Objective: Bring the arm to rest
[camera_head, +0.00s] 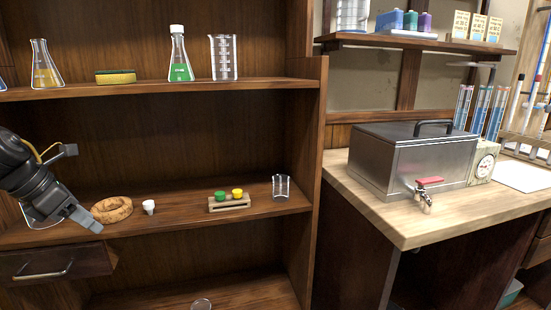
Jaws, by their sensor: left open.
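My left gripper (84,188) reaches in from the left in front of the middle shelf. Its two fingers are spread wide apart with nothing between them. A clear glass flask (36,218) stands on the middle shelf, partly hidden behind the gripper and my arm. A cork ring (112,210) lies on the shelf just right of the lower finger; I cannot tell whether they touch in depth. My right gripper is out of view.
The middle shelf (185,226) also holds a small white cup (149,207), a rack with coloured caps (229,201) and a glass beaker (281,187). Below the gripper is a drawer (55,264). A metal water bath (415,160) stands on the right bench.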

